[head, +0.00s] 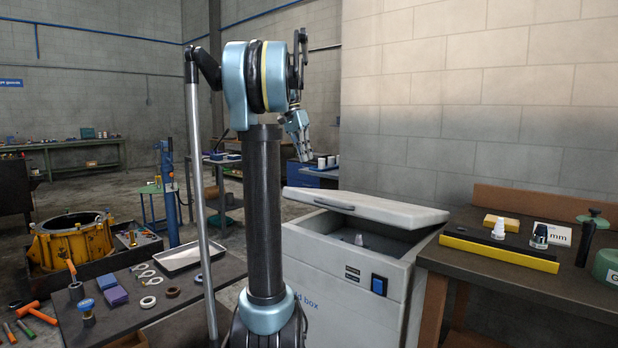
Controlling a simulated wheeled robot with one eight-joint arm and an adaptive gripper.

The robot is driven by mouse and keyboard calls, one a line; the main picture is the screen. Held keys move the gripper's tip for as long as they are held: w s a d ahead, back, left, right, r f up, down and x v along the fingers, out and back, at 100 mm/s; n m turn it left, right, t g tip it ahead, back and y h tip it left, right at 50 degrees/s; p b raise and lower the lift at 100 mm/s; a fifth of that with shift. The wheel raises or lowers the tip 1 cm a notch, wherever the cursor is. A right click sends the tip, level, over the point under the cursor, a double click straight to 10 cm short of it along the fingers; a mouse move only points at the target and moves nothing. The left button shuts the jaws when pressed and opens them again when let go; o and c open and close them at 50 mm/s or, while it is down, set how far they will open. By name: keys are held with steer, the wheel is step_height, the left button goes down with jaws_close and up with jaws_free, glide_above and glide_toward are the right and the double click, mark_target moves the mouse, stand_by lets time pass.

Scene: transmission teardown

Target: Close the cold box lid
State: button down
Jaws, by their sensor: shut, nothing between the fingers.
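The cold box (345,290) is a pale grey cabinet in the middle of the head view, partly hidden at its left by my arm.
A table (130,315) with rings and tools is at left. A yellow housing (72,245) stands behind it. A block wall rises behind the box.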

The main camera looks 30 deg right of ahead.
mark_target(318, 198)
steer(key=x, duration=1.3)
steer(key=shift+s+f, duration=0.1)
steer(key=shift+f, duration=0.1)
